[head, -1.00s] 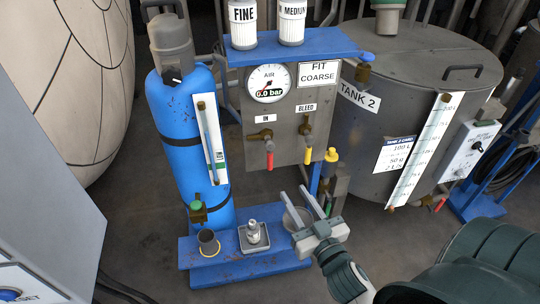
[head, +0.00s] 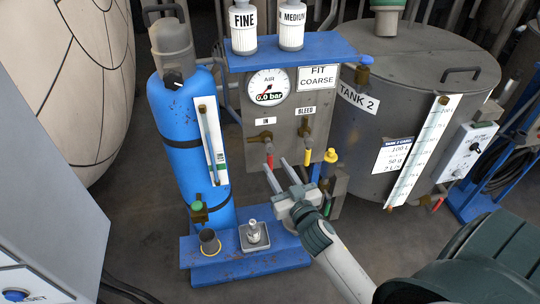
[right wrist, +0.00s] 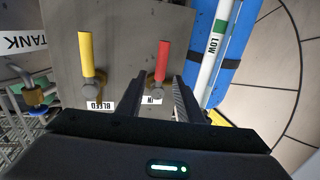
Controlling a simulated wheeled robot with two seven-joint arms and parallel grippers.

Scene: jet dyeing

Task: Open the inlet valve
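The inlet valve under the "IN" label has a red handle (head: 269,160) hanging straight down from a brass body (head: 261,137) on the grey panel. My right gripper (head: 275,163) is open, its two fingers reaching up to the panel by the red handle. In the right wrist view, turned over, the red handle (right wrist: 162,60) lies ahead between the lines of the two fingers (right wrist: 158,98). Nothing appears gripped; whether a finger touches the handle cannot be told. The air gauge (head: 268,86) reads 0.0 bar. My left gripper is not in view.
The bleed valve's yellow handle (head: 307,156) hangs just right of the red one, close to my gripper. A blue cylinder (head: 180,130) stands to the left. A blue base (head: 215,265) with small fittings is below. Tank 2 (head: 415,70) is to the right.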

